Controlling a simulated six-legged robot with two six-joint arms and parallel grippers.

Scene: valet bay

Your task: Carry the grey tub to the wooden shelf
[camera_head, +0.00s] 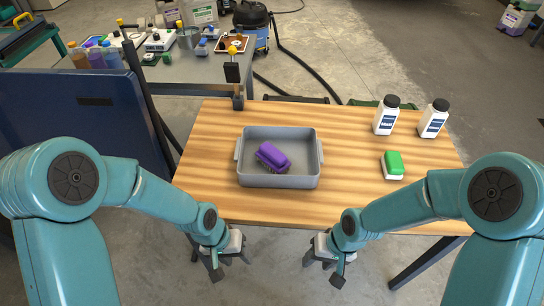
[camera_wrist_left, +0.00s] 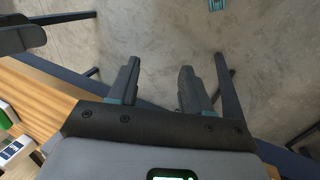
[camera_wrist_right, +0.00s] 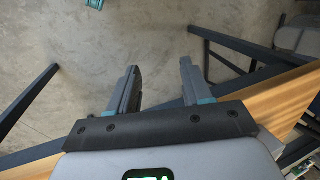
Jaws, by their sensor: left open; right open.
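The grey tub (camera_head: 312,178) stands upright on a wooden table (camera_head: 215,135), with a handle at its left and right ends. A purple brush (camera_head: 273,157) lies inside it. My left gripper (camera_head: 220,268) is in front of the table's near edge, below and left of the tub, open and empty. My right gripper (camera_head: 325,272) is also in front of the near edge, below and right of the tub, open and empty. In the left wrist view the fingers (camera_wrist_left: 155,85) are apart over bare floor. In the right wrist view the fingers (camera_wrist_right: 160,90) are likewise apart. I cannot identify a wooden shelf.
Two white bottles (camera_head: 386,116) (camera_head: 433,119) with black caps and a green-and-white brush (camera_head: 393,165) stand on the table's right side. A clamp-like stand (camera_head: 236,80) is at its back left. A dark blue panel (camera_head: 95,120) is at left. A cluttered bench (camera_head: 205,75) stands behind.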

